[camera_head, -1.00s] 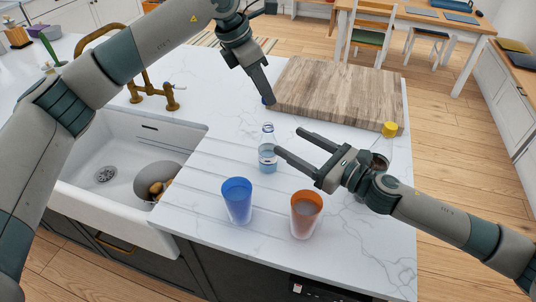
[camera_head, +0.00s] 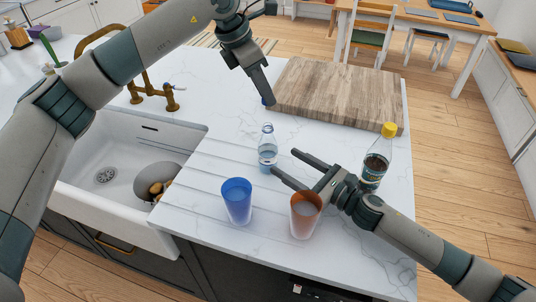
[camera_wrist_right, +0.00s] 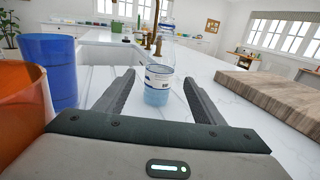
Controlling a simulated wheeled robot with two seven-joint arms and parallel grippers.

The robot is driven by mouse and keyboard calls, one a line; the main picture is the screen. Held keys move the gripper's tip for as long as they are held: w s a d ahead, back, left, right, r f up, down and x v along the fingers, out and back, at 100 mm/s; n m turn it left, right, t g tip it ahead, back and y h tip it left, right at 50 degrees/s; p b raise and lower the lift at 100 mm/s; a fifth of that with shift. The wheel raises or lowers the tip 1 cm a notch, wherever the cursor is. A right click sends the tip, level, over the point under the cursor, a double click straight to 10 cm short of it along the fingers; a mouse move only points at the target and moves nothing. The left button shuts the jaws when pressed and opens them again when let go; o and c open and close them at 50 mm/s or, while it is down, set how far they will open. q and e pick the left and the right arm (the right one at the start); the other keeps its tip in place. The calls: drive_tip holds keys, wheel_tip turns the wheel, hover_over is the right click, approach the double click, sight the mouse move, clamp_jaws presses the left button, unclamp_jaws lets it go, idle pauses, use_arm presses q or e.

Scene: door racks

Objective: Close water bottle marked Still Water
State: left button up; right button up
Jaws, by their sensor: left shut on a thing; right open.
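A clear open bottle (camera_head: 267,150) with a pale label and light blue water stands upright on the counter, without a cap. It also shows in the right wrist view (camera_wrist_right: 157,88), between the finger lines and ahead. Its label is too small to read. My right gripper (camera_head: 284,163) is open, low over the counter, its fingertips pointing at the bottle, with no clear contact. My left gripper (camera_head: 267,96) is shut on a small blue cap (camera_head: 264,101), beyond the bottle and above the counter. Most of the cap is hidden by the fingers.
A blue cup (camera_head: 237,203) and an orange cup (camera_head: 304,216) stand close by my right gripper. A yellow-capped bottle (camera_head: 376,165) stands to its right. A wooden board (camera_head: 335,92) lies behind. The sink (camera_head: 120,150) is at left, with a brass tap (camera_head: 150,92).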

drive_tip(key=shift+x, duration=3.25)
clamp_jaws()
use_arm(q)
hover_over(265, 126)
drive_tip(key=shift+f, duration=2.45)
